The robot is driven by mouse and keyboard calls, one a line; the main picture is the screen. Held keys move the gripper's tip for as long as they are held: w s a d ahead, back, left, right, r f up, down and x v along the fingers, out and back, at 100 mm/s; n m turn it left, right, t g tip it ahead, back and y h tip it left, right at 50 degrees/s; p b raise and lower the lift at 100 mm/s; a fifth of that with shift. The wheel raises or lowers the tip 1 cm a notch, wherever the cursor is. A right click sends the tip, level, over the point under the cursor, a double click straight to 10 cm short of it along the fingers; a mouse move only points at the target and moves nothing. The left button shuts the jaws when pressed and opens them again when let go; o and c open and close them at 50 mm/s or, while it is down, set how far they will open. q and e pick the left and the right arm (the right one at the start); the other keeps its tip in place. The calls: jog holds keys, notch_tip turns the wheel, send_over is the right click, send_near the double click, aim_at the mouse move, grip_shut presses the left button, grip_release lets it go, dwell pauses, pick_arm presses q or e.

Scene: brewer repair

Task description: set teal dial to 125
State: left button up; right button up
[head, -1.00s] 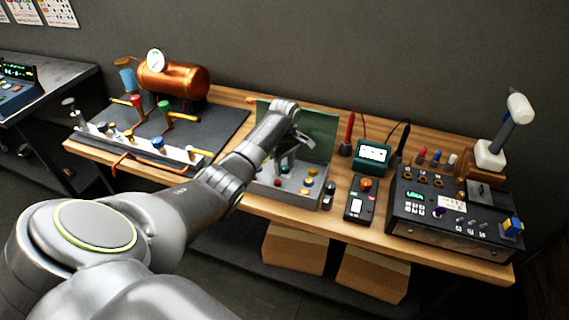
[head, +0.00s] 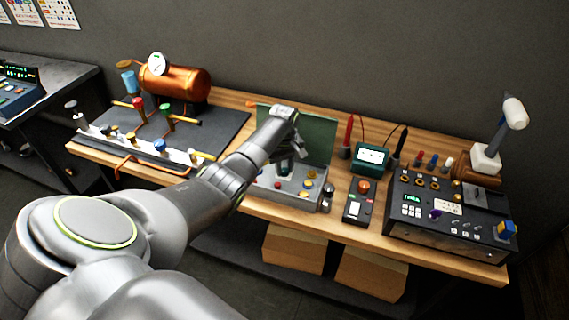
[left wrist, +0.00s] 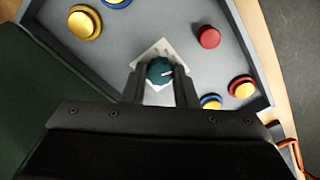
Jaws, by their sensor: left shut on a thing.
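The teal dial (left wrist: 160,71) sits on a pale square plate (left wrist: 152,52) in the grey control box, seen in the left wrist view. In the head view my left gripper (head: 287,164) reaches down into the open box (head: 310,199), and the dial is hidden or too small to make out there. My right gripper is in neither view.
Red (left wrist: 209,37), yellow and blue buttons surround the dial inside the box. The box's green lid (head: 318,135) stands open behind. A small black unit with an orange knob (head: 363,186) and a larger control panel (head: 450,215) stand to the right. A copper tank (head: 178,82) is at left.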

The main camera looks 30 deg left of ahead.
pick_arm(q)
jog(key=shift+r+m+p, duration=0.1)
jog(key=shift+m+p, duration=0.3)
jog(key=shift+m, duration=0.7)
jog(key=o, duration=1)
notch_tip(320, 180, up, 13)
jog(key=b, duration=0.3)
notch_tip(320, 180, up, 4)
jog(key=p, duration=0.3)
send_over(285, 170)
jog(key=shift+a+r, duration=0.1)
jog(key=shift+r, duration=0.1)
